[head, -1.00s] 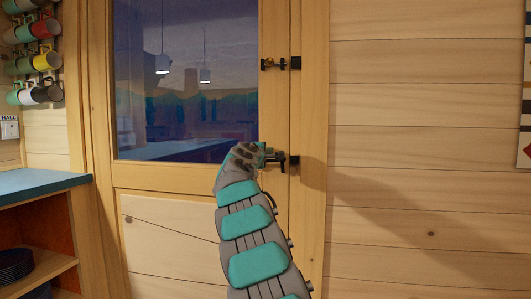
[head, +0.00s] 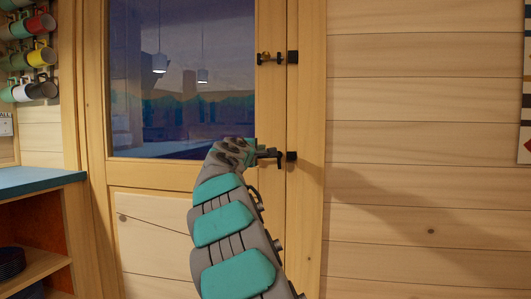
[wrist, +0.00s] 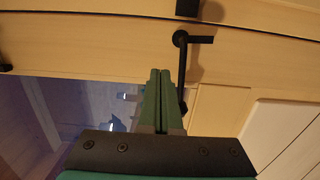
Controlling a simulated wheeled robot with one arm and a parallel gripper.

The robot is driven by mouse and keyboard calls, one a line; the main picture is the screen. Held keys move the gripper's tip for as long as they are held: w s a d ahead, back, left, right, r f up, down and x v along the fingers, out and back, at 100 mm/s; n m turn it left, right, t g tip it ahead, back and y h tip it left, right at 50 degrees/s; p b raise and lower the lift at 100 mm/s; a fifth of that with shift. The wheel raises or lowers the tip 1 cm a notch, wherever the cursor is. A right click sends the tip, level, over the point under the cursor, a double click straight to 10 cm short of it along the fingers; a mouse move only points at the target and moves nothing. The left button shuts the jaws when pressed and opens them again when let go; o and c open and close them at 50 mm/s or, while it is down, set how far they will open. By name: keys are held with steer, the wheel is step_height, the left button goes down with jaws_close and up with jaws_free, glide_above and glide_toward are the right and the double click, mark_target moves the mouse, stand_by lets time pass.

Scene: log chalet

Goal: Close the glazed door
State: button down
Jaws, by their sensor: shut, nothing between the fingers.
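The glazed door (head: 150,178) has a pale wood frame around a dark, reflective glass pane (head: 185,80). It looks nearly flush with its frame in the head view; I cannot tell whether it is fully shut. A thin dark seam runs along its handle-side edge. The black lever handle (wrist: 182,70) is on that edge, partly hidden by my gripper in the head view. My gripper (head: 264,152) is at the handle. In the wrist view its green fingers (wrist: 159,75) are together, empty, and just left of the lever; contact is unclear.
A second latch (head: 268,59) is higher on the door edge. Black blocks (head: 292,57) sit on the jamb (head: 308,210). A plank wall (head: 420,120) extends right. At left are a blue-topped shelf unit (head: 40,180) and hanging mugs (head: 40,55).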

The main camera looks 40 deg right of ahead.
steer(key=b+v, duration=0.1)
steer(key=v, duration=0.7)
steer(key=shift+s, duration=0.4)
